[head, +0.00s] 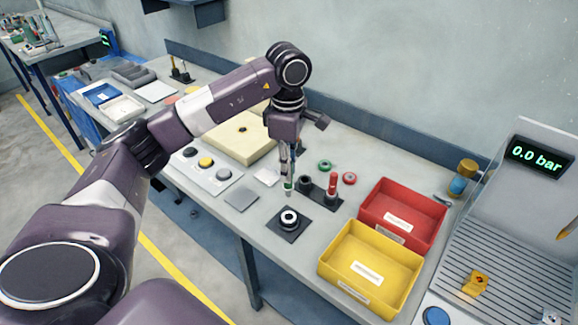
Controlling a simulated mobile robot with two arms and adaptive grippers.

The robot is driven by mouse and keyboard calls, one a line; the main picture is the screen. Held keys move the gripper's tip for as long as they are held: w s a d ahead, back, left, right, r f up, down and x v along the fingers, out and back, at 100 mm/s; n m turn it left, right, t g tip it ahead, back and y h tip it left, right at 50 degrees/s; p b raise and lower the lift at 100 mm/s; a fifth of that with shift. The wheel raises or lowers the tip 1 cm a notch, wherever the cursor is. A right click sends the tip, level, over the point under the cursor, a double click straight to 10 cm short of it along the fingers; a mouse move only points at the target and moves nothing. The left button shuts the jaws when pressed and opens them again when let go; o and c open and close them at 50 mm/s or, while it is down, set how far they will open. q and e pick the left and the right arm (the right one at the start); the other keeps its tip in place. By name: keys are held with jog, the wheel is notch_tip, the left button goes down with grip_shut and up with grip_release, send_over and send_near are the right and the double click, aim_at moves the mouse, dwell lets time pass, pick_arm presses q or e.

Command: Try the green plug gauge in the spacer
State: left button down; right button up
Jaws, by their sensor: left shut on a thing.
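My left gripper (288,172) points down over the bench and is shut on the green plug gauge (288,187), of which a small green band and a pale lower end show. The rest of the gauge is hidden by the fingers. The spacer (289,217), a pale ring with a dark centre, sits on a square black pad (287,231). The gauge appears above the spacer and apart from it; the exact height and alignment cannot be told. My right gripper is not in view.
A black stand (322,195) holds a red-handled gauge (333,184), close right of my gripper. Green (324,166) and red (349,178) rings lie behind. Red (373,232) and yellow (335,285) bins stand right. A button panel (223,174) and grey plate (241,201) lie left.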

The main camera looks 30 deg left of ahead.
aim_at(289, 195)
pick_arm(q)
jog(key=shift+s+d+f+b, duration=0.1)
jog(key=shift+d+f+b, duration=0.05)
jog(key=shift+f+b, duration=0.7)
jog(key=shift+f, duration=0.05)
notch_tip(289, 195, down, 4)
jog(key=b, duration=0.3)
jog(key=shift+f, duration=0.1)
jog(key=shift+f+b, duration=0.65)
jog(key=shift+f, duration=0.5)
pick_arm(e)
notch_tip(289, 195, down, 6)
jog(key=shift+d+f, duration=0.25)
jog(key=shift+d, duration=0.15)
pick_arm(q)
jog(key=shift+b, duration=0.3)
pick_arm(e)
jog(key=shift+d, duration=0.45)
pick_arm(q)
jog(key=shift+f+b, duration=0.55)
jog(key=shift+f, duration=0.2)
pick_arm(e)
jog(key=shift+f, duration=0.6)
pick_arm(q)
jog(key=shift+f+b, duration=0.35)
jog(key=shift+f, duration=0.1)
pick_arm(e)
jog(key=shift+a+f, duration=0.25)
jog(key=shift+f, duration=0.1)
